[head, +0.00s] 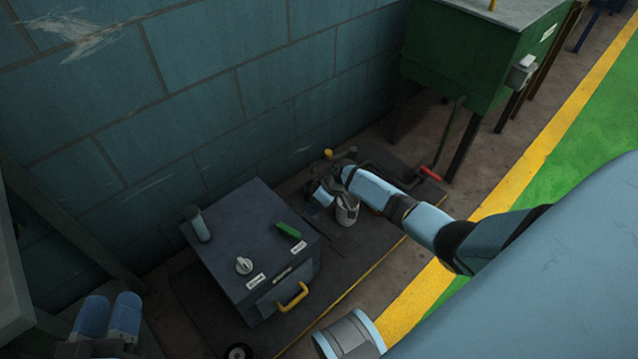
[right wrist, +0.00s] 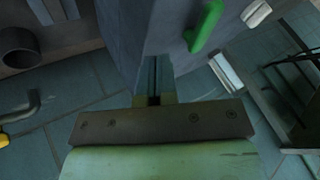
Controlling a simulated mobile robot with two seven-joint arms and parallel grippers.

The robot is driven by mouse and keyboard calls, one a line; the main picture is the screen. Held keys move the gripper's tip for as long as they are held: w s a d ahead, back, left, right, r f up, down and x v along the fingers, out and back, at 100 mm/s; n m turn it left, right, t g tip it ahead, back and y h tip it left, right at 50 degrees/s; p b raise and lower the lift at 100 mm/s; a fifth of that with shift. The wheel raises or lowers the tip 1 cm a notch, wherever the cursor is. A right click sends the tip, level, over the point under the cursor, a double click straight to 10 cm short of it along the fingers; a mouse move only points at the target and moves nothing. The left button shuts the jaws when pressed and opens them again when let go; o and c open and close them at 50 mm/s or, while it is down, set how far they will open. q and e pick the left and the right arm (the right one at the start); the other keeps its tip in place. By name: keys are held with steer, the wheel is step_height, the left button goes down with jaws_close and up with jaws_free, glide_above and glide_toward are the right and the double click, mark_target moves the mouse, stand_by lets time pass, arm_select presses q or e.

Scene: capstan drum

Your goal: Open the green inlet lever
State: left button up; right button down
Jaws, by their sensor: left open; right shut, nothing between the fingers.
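The green inlet lever (head: 289,230) lies on the top of a dark blue-grey box (head: 225,240), near its right edge, beside a small white label. It also shows in the right wrist view (right wrist: 205,27), above and right of my fingers. My right gripper (head: 322,194) is shut and empty, to the right of and beyond the box, apart from the lever. Its fingers show in the right wrist view (right wrist: 155,85). My left gripper (head: 109,315) is open and empty at the lower left, left of the box and far from the lever.
The box top also carries a white knob (head: 244,265) and a grey-blue cylinder (head: 199,224). A yellow handle (head: 292,297) is on its front. A block wall (head: 190,80) stands behind. A green tank (head: 475,60) and a red-handled pipe (head: 430,173) are to the right.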

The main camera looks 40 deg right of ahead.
mark_target(289, 232)
steer(key=b+x, duration=0.1)
steer(key=x, duration=0.3)
steer(key=shift+s+a+r, duration=0.15)
steer(key=shift+s+a, duration=0.15)
steer(key=shift+a, duration=0.25)
steer(key=shift+s+a+r, duration=0.2)
steer(key=shift+s+a, duration=0.1)
steer(key=shift+a, duration=0.25)
arm_select(q)
steer(key=shift+f+g, duration=0.6)
steer(key=shift+f, duration=0.75)
arm_select(e)
steer(key=shift+s+a, duration=0.2)
steer(key=shift+a, duration=0.3)
